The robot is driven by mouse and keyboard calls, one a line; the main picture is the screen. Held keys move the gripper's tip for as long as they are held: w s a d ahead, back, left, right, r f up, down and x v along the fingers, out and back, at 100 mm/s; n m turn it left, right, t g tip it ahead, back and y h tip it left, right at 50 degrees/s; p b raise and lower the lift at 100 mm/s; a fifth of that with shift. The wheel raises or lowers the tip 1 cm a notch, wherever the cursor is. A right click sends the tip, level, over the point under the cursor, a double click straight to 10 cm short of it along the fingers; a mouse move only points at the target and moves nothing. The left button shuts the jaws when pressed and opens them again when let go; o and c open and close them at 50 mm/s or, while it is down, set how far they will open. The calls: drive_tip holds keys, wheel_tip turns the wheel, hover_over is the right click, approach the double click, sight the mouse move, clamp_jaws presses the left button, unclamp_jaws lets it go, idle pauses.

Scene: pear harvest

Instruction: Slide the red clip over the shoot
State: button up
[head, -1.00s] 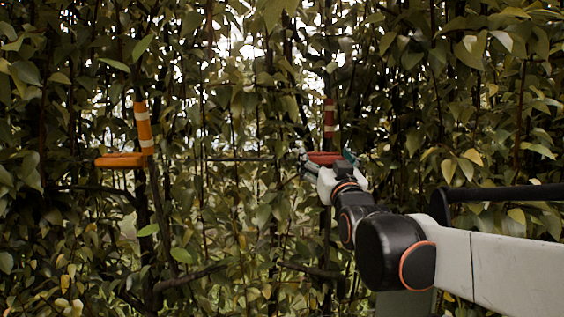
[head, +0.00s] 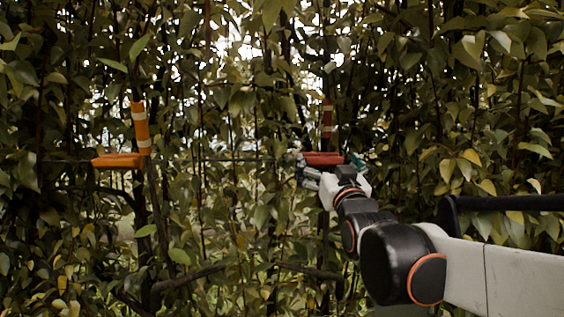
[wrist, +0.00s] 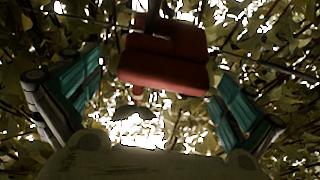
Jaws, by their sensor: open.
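The red clip (head: 323,159) is a flat red block just right of centre in the head view. A red band with white stripes (head: 327,118) stands upright on a dark stem directly above it. In the wrist view the red clip (wrist: 165,65) lies at upper middle, with a dark stem (wrist: 155,20) rising at its far side. My gripper (wrist: 158,98) is open, with one teal finger pad on each side of the clip and visible gaps between. In the head view my gripper (head: 326,168) is at the clip. Whether the clip encloses the shoot cannot be told.
At left, an orange clip (head: 118,160) sits beside an orange, white-striped band (head: 141,128) on another stem. A thin horizontal wire (head: 240,159) runs between the two clips. Dense leaves and branches surround everything, and a thick branch (head: 190,276) crosses low.

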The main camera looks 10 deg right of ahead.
drive_tip(key=v, duration=1)
drive_tip(key=shift+s, duration=0.1)
drive_tip(key=s+f+g+b, duration=0.25)
drive_tip(key=f+b, duration=0.35)
drive_tip(key=f, duration=0.7)
drive_tip(key=s+f+g+b, duration=0.25)
drive_tip(key=f+b, duration=0.25)
drive_tip(key=f, duration=0.7)
drive_tip(key=s+f+g+b, duration=0.25)
drive_tip(key=f+b, duration=0.35)
drive_tip(key=f, duration=0.7)
drive_tip(key=s+f+g+b, duration=0.2)
drive_tip(key=s+f+b, duration=0.2)
drive_tip(key=f, duration=0.5)
drive_tip(key=s+f+g+b, duration=0.3)
drive_tip(key=s+f+b, duration=0.1)
drive_tip(key=f, duration=0.6)
drive_tip(key=s+f+g+b, duration=0.3)
drive_tip(key=s+f+b, duration=0.1)
drive_tip(key=f, duration=0.6)
drive_tip(key=shift+s, duration=0.8)
